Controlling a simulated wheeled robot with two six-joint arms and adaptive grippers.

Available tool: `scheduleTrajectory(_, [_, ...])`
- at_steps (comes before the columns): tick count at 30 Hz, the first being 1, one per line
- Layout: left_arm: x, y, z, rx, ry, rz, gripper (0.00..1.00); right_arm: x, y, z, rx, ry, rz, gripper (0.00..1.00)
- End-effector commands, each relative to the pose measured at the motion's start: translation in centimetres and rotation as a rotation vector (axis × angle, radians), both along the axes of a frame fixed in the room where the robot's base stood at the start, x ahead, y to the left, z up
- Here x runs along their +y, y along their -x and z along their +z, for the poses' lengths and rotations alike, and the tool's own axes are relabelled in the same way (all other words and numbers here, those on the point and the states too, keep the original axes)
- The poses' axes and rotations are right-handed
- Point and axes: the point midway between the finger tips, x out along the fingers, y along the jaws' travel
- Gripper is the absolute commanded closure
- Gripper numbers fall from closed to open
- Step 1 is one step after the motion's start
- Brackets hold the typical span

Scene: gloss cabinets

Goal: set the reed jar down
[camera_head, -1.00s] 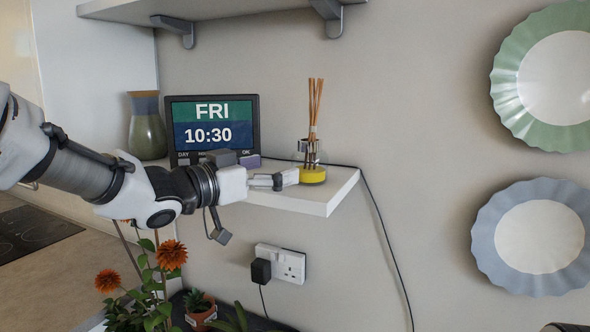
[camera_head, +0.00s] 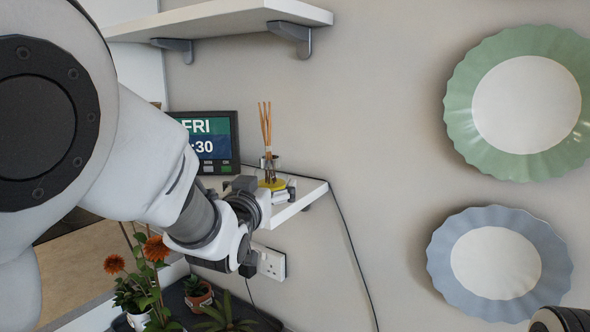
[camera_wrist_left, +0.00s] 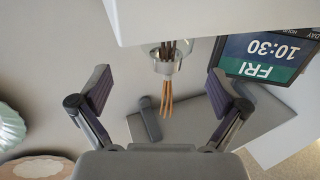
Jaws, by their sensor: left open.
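The reed jar (camera_head: 269,167) is a small clear jar with thin brown reeds. It stands upright near the front right corner of the white shelf (camera_head: 297,203), with a yellow disc (camera_head: 273,184) at its foot. My left gripper (camera_head: 274,188) is at the shelf's front edge, close to the jar's base and partly hidden by its own wrist. In the left wrist view the picture is upside down. My left gripper (camera_wrist_left: 162,90) is open there, its fingers wide apart. The jar (camera_wrist_left: 166,58) appears between and beyond them, clear of both, its lower part hidden by the shelf.
A display clock (camera_head: 209,143) stands left of the jar. An upper shelf (camera_head: 235,20) hangs above. A socket with a plug (camera_head: 271,262) and potted plants (camera_head: 198,293) are below. A green plate (camera_head: 527,104) and a blue plate (camera_head: 497,265) hang at the right.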

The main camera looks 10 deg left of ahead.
Motion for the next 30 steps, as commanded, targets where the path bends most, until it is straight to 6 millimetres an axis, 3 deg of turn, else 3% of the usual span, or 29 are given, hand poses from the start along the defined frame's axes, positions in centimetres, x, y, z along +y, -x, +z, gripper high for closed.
scheduleTrajectory(9, [0.7, -5.1, 0.7, 0.003, 0.004, 0.000, 0.01, 0.0, 0.0, 4.1, 0.000, 0.000, 0.000, 0.60])
scheduleTrajectory(12, [0.7, -6.5, 0.4, 0.001, 0.004, 0.000, 0.01, 0.0, 0.0, 4.4, -0.001, 0.000, 0.000, 0.60])
scheduleTrajectory(19, [0.7, -6.9, 0.0, 0.000, 0.003, 0.000, 0.01, 0.0, 0.0, 4.2, 0.000, 0.000, 0.000, 0.60])
scheduleTrajectory(20, [0.7, -6.9, 0.0, 0.000, 0.003, 0.000, 0.09, 0.0, 0.0, 4.2, 0.000, 0.000, 0.000, 0.60])
scheduleTrajectory(26, [0.7, -6.8, 0.0, 0.000, 0.002, 0.000, 0.79, 0.0, 0.0, 4.2, 0.000, 0.000, 0.000, 0.60])
scheduleTrajectory(28, [0.7, -6.8, 0.0, 0.000, 0.002, 0.000, 0.78, 0.0, 0.0, 4.2, 0.000, 0.000, 0.000, 0.60])
scheduleTrajectory(29, [0.7, -6.8, 0.1, -0.002, 0.003, 0.000, 0.86, 0.0, 0.0, 4.2, 0.000, 0.000, 0.000, 0.60])
scheduleTrajectory(30, [0.6, -6.8, 0.1, -0.002, 0.003, 0.000, 0.86, 0.0, 0.0, 4.2, 0.000, 0.000, 0.000, 0.60])
